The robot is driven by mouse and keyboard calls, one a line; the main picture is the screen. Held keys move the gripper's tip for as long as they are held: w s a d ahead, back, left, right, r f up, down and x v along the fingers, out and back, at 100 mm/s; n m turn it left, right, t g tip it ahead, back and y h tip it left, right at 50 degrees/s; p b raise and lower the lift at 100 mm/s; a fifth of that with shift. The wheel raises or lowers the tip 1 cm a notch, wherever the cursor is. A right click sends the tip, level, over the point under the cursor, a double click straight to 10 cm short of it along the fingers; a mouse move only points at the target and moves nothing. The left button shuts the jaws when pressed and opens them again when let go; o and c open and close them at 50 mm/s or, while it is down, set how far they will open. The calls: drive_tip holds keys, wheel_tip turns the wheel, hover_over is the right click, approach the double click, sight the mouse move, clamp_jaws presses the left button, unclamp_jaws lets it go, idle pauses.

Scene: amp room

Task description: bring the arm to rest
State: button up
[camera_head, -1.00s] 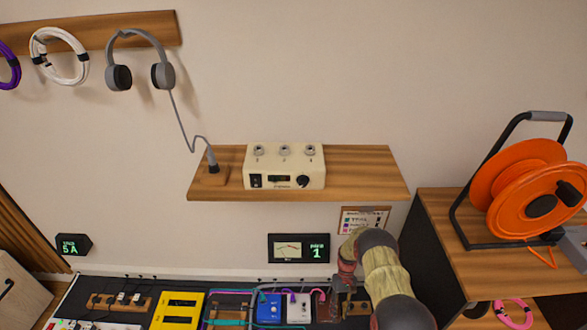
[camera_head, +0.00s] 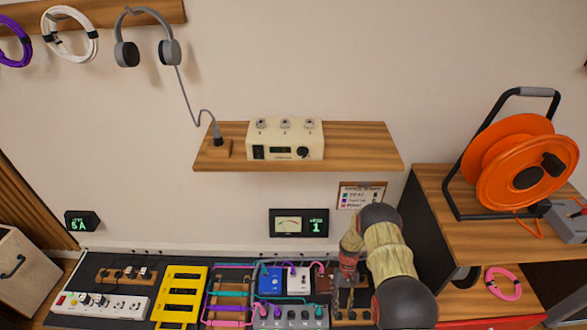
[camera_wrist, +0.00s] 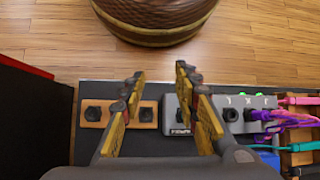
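My arm (camera_head: 388,258) reaches down over the right end of the pedalboard in the head view, and its links hide part of the board there. In the wrist view my gripper (camera_wrist: 158,78) is open, its two yellow-and-grey fingers wide apart with nothing between them. Below the fingers lie a wooden block with dark sockets (camera_wrist: 119,114) and a grey box with jacks (camera_wrist: 226,112). I cannot tell how high the fingers are above these.
A black pedalboard (camera_head: 100,260) carries a yellow pedal frame (camera_head: 180,290), a blue pedal (camera_head: 270,281) and cables. A shelf (camera_head: 360,145) holds a cream amp (camera_head: 285,140). A cabinet (camera_head: 430,215) bears an orange reel (camera_head: 525,170). A round woven object (camera_wrist: 155,15) stands beyond the fingers.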

drive_tip(key=s+r+m+t+p, duration=0.1)
drive_tip(key=s+r+t+p, duration=0.15)
drive_tip(key=r, duration=2.15)
drive_tip(key=s+r+t+p, duration=0.1)
drive_tip(key=s+r+t, duration=0.2)
drive_tip(key=r, duration=2.2)
drive_tip(key=s+r+t+p, duration=0.1)
drive_tip(key=s+r, duration=0.3)
drive_tip(key=r, duration=0.4)
drive_tip(key=s+r+t+p, duration=0.1)
drive_tip(key=s+r+t, duration=0.3)
drive_tip(key=r, duration=0.4)
drive_tip(key=s+r+t+h+p, duration=0.1)
drive_tip(key=s+r+t, duration=0.1)
drive_tip(key=s+r, duration=0.3)
drive_tip(key=shift+w+v, duration=0.2)
drive_tip(key=shift+v, duration=1.25)
drive_tip(key=shift+a+r+t, duration=0.1)
drive_tip(key=shift+a+t, duration=0.05)
drive_tip(key=shift+t, duration=0.1)
